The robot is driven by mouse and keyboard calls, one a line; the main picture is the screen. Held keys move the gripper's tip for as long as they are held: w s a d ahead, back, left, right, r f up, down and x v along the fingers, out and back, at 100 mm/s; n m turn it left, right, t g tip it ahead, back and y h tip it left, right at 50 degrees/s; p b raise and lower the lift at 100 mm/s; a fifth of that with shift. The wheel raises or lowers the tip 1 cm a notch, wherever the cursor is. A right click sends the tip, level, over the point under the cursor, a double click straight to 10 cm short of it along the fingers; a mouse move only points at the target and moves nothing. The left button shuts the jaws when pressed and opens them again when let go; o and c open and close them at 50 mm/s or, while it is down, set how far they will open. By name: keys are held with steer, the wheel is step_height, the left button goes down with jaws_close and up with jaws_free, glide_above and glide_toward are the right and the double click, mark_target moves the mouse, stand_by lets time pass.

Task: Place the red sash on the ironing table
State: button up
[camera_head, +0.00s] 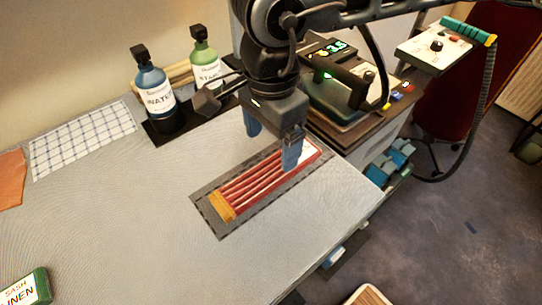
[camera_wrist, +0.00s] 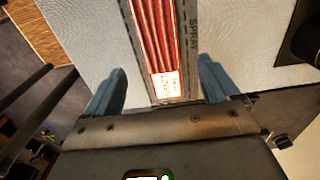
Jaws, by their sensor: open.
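The red sash (camera_head: 258,187) is a long pleated red strip with a gold end at the lower left. It lies flat on a dark grey mat (camera_head: 211,213) on the pale grey table (camera_head: 130,230). In the wrist view the sash (camera_wrist: 155,35) runs away from me, with a white tag at its near end. The mat's edge reads "SPRAY" there. My gripper (camera_head: 272,143) is open and empty above the tagged end of the sash. In the wrist view its fingers (camera_wrist: 163,82) are spread wide on either side of the sash. Their height above it is hard to judge.
A blue bottle (camera_head: 154,95) and a green bottle (camera_head: 207,70) stand on a dark tray at the back. A checked cloth (camera_head: 82,138) and orange cloth (camera_head: 9,180) lie at left. A green sash box (camera_head: 25,287) is front left. The table's middle is clear.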

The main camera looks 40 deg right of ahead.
step_height(320, 180, up, 5)
steer(key=shift+f, duration=0.1)
stand_by(2.3)
